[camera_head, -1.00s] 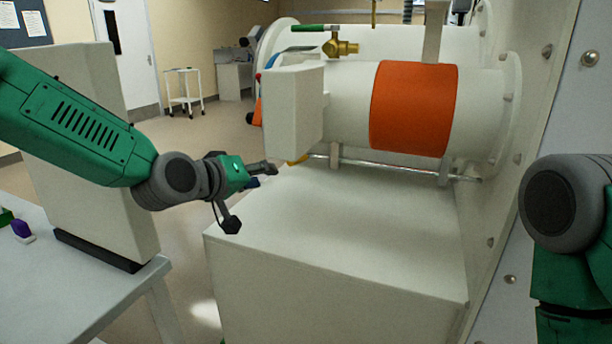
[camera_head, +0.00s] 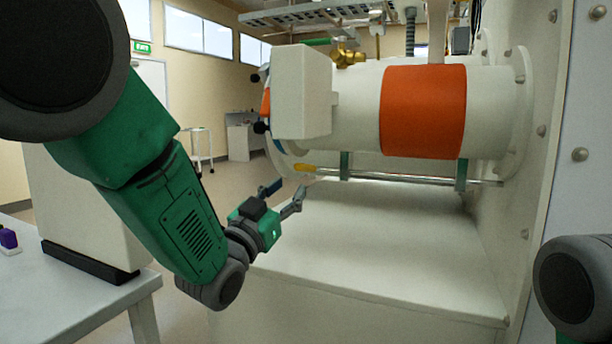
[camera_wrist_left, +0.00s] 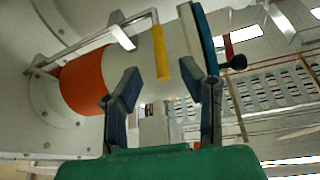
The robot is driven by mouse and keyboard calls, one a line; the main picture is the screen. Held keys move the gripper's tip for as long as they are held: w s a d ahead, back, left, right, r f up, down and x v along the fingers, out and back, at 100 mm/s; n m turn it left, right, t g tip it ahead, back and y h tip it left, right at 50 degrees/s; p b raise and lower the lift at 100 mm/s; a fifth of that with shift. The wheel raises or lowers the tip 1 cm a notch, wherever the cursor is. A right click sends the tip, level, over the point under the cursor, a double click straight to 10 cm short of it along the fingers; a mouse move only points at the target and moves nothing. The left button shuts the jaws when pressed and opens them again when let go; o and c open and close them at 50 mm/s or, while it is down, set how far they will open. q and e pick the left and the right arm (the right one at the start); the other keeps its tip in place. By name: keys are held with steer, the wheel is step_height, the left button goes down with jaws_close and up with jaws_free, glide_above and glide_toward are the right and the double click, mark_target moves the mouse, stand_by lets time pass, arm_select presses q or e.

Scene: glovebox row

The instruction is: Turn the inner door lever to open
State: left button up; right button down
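A lever with a yellow grip (camera_head: 305,168) sits at the near-left end of a metal rod (camera_head: 415,180) under the white cylindrical chamber (camera_head: 350,105) with an orange band. In the left wrist view the yellow grip (camera_wrist_left: 162,68) hangs from a bent metal bar, in line with the gap between my fingers and beyond them. My left gripper (camera_head: 284,193) is open and empty, below and slightly left of the grip, apart from it. Its two fingers also show spread in the left wrist view (camera_wrist_left: 165,95). My right arm shows at the right edge; its gripper is out of view.
A white box-like surface (camera_head: 375,260) lies below the chamber. A round door with a blue rim (camera_wrist_left: 204,38) and a black knob (camera_wrist_left: 238,62) is at the chamber's end. A bolted wall (camera_head: 545,170) closes off the right. A grey table (camera_head: 70,295) stands at the left.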

mark_target(307, 170)
arm_select(q)
steer(key=b+x, duration=0.1)
steer(key=x, duration=0.5)
steer(key=shift+w+d, duration=0.25)
steer(key=shift+d, duration=0.05)
steer(key=shift+w+d+r, duration=0.1)
steer(key=shift+w+r, duration=0.2)
steer(key=shift+w, duration=0.3)
steer(key=shift+c, duration=0.5)
steer(key=shift+d, duration=0.1)
jaws_close()
